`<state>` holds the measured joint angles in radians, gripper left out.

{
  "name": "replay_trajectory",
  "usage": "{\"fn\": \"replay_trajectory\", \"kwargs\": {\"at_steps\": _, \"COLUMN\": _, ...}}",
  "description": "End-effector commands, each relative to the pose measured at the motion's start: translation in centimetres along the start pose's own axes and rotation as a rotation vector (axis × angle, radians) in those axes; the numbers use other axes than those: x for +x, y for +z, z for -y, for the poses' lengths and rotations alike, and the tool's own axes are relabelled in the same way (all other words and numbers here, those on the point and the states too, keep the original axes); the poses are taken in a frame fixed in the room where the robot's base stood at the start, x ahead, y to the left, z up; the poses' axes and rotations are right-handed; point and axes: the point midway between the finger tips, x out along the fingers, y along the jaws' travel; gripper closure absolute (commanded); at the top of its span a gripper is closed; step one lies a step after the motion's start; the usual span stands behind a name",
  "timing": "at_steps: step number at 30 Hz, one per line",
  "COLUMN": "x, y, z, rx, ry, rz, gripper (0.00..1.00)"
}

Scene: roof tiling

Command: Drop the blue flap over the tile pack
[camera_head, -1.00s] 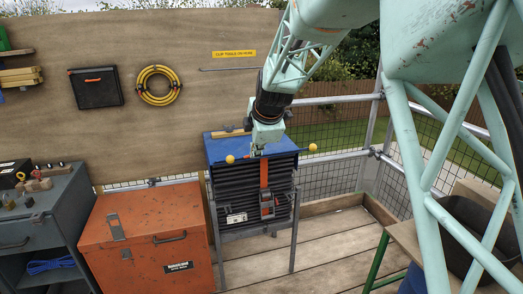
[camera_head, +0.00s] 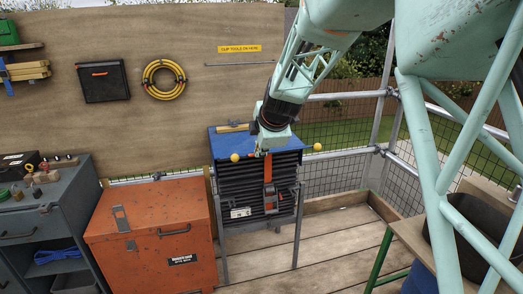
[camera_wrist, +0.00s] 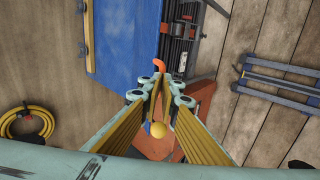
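The tile pack (camera_head: 240,182) is a dark slatted stack on a grey stand, with an orange strap down its front. The blue flap (camera_head: 222,146) lies on its top; the wrist view also shows it as a blue sheet (camera_wrist: 125,40). Yellow balls (camera_head: 234,157) sit left and right at the flap's front edge. My gripper (camera_head: 260,152) points down at this front edge, between the balls. In the wrist view, its fingers (camera_wrist: 160,92) come close together, with an orange tip beyond them and a yellow ball in line below. Whether they hold anything is unclear.
An orange chest (camera_head: 150,235) stands left of the pack, and a grey tool cabinet (camera_head: 30,225) farther left. A yellow hose (camera_head: 164,79) hangs on the board behind. A mesh railing is at the back right. The wooden floor (camera_head: 335,235) in front is mostly clear.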

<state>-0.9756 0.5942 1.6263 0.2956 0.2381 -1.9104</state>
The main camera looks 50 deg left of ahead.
Motion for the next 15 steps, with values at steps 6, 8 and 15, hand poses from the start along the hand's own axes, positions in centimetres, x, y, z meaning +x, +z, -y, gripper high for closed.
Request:
{"fn": "replay_trajectory", "kwargs": {"at_steps": 6, "x": 1.08, "y": -0.28, "z": -0.11, "rx": 0.001, "ry": 0.008, "rz": 0.001, "gripper": 0.57}}
{"fn": "replay_trajectory", "kwargs": {"at_steps": 8, "x": 0.98, "y": -0.29, "z": -0.19, "rx": 0.001, "ry": 0.009, "rz": 0.001, "gripper": 0.53}}
{"fn": "replay_trajectory", "kwargs": {"at_steps": 15, "x": 0.8, "y": -0.33, "z": -0.24, "rx": 0.0, "ry": 0.009, "rz": 0.001, "gripper": 0.58}}
